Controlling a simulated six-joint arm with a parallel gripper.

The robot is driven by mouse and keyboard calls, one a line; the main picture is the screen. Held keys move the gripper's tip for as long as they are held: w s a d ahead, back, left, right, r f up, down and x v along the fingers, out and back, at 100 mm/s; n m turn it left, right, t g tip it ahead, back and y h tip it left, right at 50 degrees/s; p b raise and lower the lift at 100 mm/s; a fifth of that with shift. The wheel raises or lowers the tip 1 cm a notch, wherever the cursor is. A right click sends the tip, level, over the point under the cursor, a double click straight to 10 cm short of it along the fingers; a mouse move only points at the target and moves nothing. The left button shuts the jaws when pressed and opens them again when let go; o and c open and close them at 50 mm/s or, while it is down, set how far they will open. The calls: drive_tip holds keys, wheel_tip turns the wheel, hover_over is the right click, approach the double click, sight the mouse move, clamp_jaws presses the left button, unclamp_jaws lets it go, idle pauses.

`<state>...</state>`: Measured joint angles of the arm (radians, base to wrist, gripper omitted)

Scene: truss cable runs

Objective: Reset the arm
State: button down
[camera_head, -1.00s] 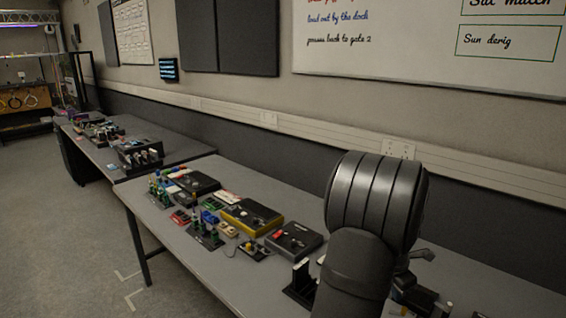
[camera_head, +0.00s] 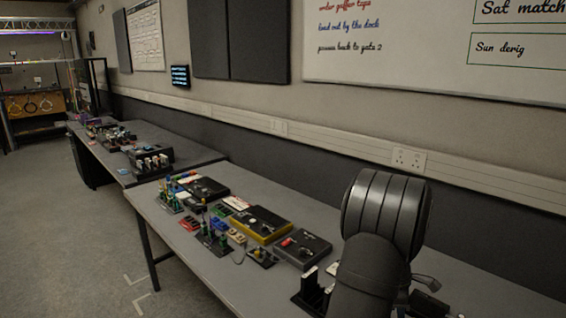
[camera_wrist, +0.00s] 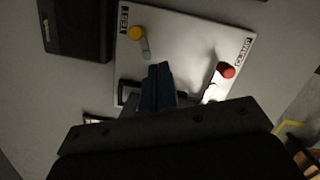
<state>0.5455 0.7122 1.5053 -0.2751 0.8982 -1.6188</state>
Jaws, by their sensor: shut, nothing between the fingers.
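My arm (camera_head: 385,225) rises at the lower right of the head view, over the near table, and hides part of it. My gripper (camera_wrist: 158,70) shows in the wrist view with its dark fingers together and nothing between them. Beyond the fingers lies a pale board (camera_wrist: 190,30) with printed labels. A yellow-capped piece (camera_wrist: 137,33) is on the board left of the fingers, and a red-capped piece (camera_wrist: 226,70) is to the right. The fingers appear apart from both. In the head view the gripper itself is hidden.
The near table (camera_head: 215,265) holds a yellow-edged black box (camera_head: 262,222), a dark box (camera_head: 302,248) and several small coloured parts. A second table (camera_head: 200,155) stands farther back. A wall with a whiteboard (camera_head: 430,50) runs behind. The floor at left is clear.

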drive_tip(key=m, duration=0.3)
drive_tip(key=shift+w+a+g, duration=0.1)
drive_tip(key=shift+a+g, duration=0.2)
drive_tip(key=shift+g, duration=0.1)
drive_tip(key=shift+a+r, duration=0.1)
drive_tip(key=shift+r, duration=0.2)
drive_tip(key=v, duration=0.5)
drive_tip(key=shift+r, duration=0.4)
